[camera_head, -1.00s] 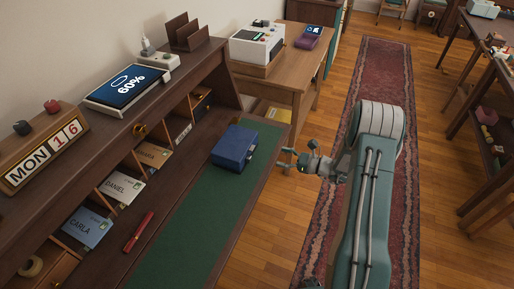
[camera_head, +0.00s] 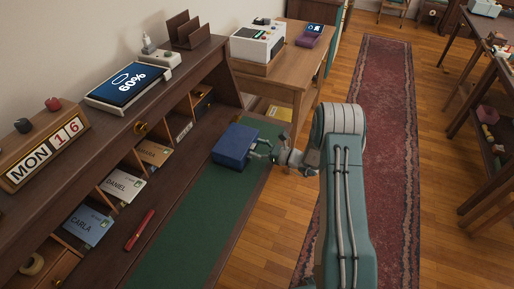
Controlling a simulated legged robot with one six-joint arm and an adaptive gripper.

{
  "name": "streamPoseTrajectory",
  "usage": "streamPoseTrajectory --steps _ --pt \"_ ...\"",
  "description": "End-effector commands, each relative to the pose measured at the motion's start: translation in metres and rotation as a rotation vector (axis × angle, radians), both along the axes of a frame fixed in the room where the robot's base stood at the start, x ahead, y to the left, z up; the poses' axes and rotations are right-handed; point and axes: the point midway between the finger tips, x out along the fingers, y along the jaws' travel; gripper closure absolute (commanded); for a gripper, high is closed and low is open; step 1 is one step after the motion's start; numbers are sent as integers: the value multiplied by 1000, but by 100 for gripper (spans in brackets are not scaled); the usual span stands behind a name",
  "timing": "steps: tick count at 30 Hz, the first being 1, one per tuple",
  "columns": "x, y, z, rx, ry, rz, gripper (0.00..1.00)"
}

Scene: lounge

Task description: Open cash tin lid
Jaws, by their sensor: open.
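The cash tin is a blue box (camera_head: 233,146) with its lid down, sitting on the green desk mat at the far end of the desk. My gripper (camera_head: 262,149) is at the right side of the tin, its fingers open and very close to the tin's right face. I cannot tell if the fingers touch it. The tin's latch or front edge is partly hidden by the fingers.
The green mat (camera_head: 185,225) is bare nearer to me. A red pen (camera_head: 139,230) lies on the desk beside pigeonholes with name cards. A wooden side table (camera_head: 285,85) with a white machine (camera_head: 258,43) stands beyond. Open floor lies right of the desk.

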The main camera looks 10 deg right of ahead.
Motion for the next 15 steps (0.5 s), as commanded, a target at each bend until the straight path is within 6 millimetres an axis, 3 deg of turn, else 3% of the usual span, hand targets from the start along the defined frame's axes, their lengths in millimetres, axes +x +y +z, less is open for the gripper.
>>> streamPoseTrajectory --steps 6,7,12,15 --pt "0 1 0 0 0 0 20" --pt "0 1 0 0 0 0 29" --pt "0 0 0 -1 1 0 100" --pt "0 0 0 -1 1 0 100"
